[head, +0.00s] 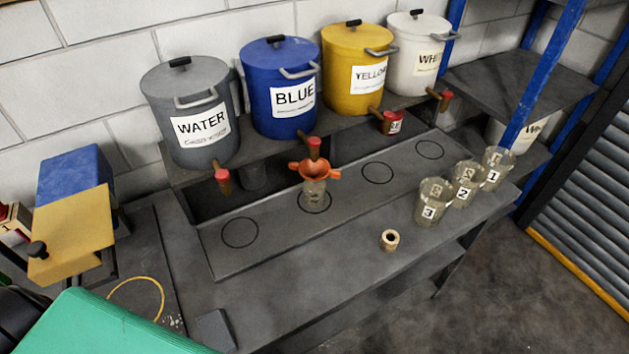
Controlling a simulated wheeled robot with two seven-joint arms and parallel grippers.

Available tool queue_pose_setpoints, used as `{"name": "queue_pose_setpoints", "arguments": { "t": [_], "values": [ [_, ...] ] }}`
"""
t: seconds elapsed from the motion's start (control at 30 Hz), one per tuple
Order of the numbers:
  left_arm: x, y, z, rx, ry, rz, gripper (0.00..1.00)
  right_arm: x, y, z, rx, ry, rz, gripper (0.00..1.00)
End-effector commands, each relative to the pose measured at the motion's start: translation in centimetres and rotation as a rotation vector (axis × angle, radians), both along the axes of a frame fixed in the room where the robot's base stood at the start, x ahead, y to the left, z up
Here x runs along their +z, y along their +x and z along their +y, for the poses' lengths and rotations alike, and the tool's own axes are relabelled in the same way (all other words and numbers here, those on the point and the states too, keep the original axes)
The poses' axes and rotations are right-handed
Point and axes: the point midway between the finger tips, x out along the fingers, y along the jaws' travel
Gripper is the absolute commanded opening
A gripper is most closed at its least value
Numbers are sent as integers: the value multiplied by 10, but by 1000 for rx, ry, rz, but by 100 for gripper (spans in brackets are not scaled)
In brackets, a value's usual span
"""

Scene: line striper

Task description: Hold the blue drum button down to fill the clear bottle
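The blue drum (281,92), labelled BLUE, stands on the raised shelf between the grey WATER drum and the yellow drum. Its tap has a red button (314,142) on a brown spout. An orange funnel (314,170) sits directly below this spout. The clear bottle (314,194) stands upright under the funnel, on a marked circle of the bench. The funnel hides the bottle's mouth. I cannot tell whether liquid is in the bottle. Neither of my grippers shows in the head view, and nothing visible touches the button.
The water (193,108), yellow (356,70) and white (418,52) drums share the shelf (215,168). Numbered clear beakers (432,204) stand at the bench's right. The empty circles (240,232) are clear.

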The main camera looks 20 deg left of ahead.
Motion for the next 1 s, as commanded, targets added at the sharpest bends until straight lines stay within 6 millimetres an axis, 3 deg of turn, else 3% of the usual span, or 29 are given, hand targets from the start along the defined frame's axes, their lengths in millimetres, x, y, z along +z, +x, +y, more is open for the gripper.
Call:
{"name": "queue_pose_setpoints", "arguments": {
  "t": [0.03,0.23,1.0],
  "values": [
    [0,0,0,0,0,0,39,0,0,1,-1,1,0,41],
    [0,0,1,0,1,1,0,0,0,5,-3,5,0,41],
    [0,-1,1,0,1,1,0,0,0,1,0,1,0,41]
  ]
}}
